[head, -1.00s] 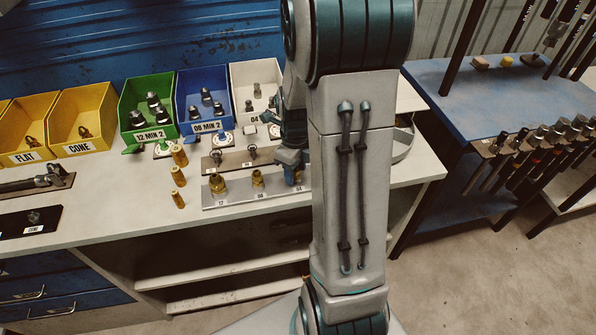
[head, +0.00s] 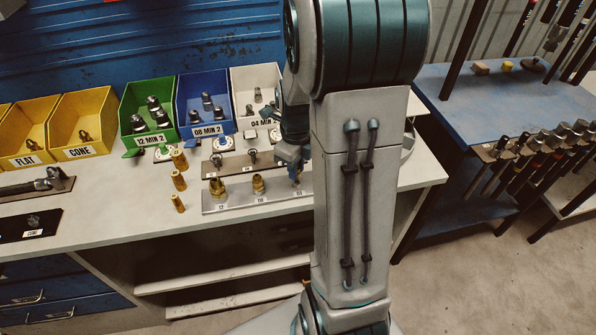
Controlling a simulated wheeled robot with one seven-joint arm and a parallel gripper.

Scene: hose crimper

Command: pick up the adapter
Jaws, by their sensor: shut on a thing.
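My gripper (head: 294,165) is over the right end of a light metal plate (head: 230,206), at the position labelled 04. It is shut on a small adapter there, which the fingers and arm mostly hide. I cannot tell how far the adapter stands clear of the plate. Two larger brass adapters stand upright on the plate to the left: the 12 adapter (head: 217,187) and the 08 adapter (head: 258,184).
Three brass pieces stand in a row left of the plate, one of them the front brass piece (head: 178,203). Behind are a green bin (head: 150,142), a blue bin (head: 207,129) and a white bin (head: 254,123).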

